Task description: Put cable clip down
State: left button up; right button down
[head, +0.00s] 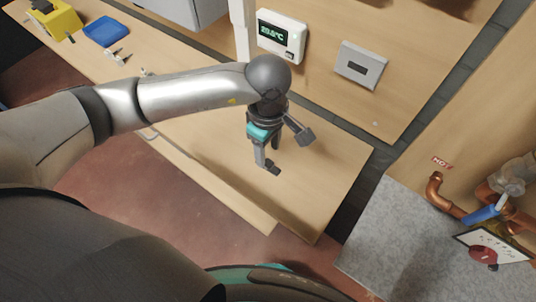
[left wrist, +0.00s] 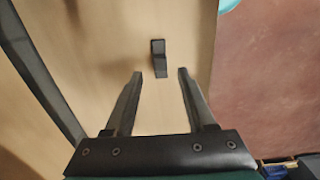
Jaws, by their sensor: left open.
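The cable clip, a small dark block (left wrist: 159,58), lies on the wooden bench top in the left wrist view. It is just beyond my left fingertips, between their lines, and touches neither finger. My left gripper (left wrist: 160,73) is open and empty, its two fingers spread wide. In the head view the left gripper (head: 288,152) hangs over the right part of the wooden bench (head: 325,170). There I cannot tell the clip apart from the dark fingertips. My right gripper is not in view.
A thermostat display (head: 282,37) and a grey wall box (head: 361,65) are on the back panel. A yellow item (head: 55,20) and a blue tray (head: 105,32) are at far left. Copper pipes (head: 440,195) with a blue-handled valve are at right. Bare bench surrounds the clip.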

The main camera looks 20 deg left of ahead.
aim_at(268, 162)
pick_arm(q)
notch_tip(268, 162, up, 8)
jog(key=shift+f, duration=0.1)
dwell(0.5)
